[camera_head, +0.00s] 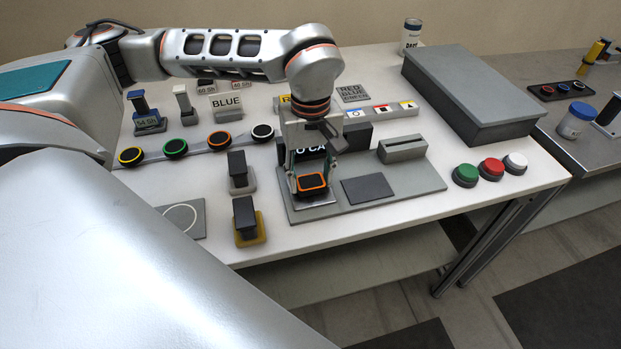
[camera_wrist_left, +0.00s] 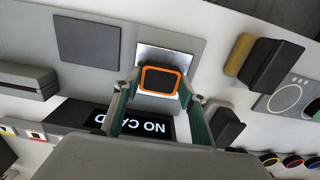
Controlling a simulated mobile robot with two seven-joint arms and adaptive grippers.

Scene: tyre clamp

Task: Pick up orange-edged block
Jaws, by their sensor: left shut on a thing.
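The orange-edged block (camera_head: 312,182) is a dark block with an orange rim around its top. It sits at a bright metal plate on the grey board. In the left wrist view the block (camera_wrist_left: 160,80) lies between the fingertips. My left gripper (camera_head: 311,180) points down and is shut on the block. It also shows in the left wrist view (camera_wrist_left: 160,92), with a green-sided finger on each side. I cannot tell whether the block is clear of the plate. My right gripper is not in view.
The grey board (camera_head: 415,190) holds a dark square pad (camera_head: 367,189), a slotted grey block (camera_head: 402,149) and a "NO CARD" display (camera_wrist_left: 140,124). Dark upright blocks (camera_head: 238,170) stand to the left. Green, red and white buttons (camera_head: 491,168) and a large grey box (camera_head: 470,95) are at the right.

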